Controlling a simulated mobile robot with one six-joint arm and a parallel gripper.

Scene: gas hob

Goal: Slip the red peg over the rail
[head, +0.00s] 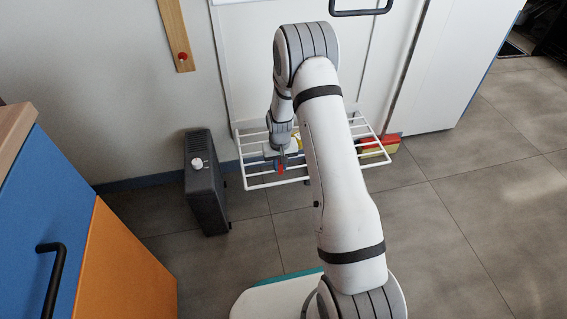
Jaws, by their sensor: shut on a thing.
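The red peg (280,169) is a small red piece at the front of the white wire rack. My gripper (279,161) is shut on it, over the left part of the rack. The white rails (262,186) run along and across the rack; the front rail lies just below the peg in the picture. I cannot tell whether the peg touches a rail or sits around it. The peg's jaws are too small to make out, and my arm covers the middle of the rack.
A dark grey heater-like box (206,185) stands left of the rack. A red and yellow object (378,146) is at the rack's right end. A blue and orange cabinet (75,215) stands at the left. The tiled floor (480,230) at right is clear.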

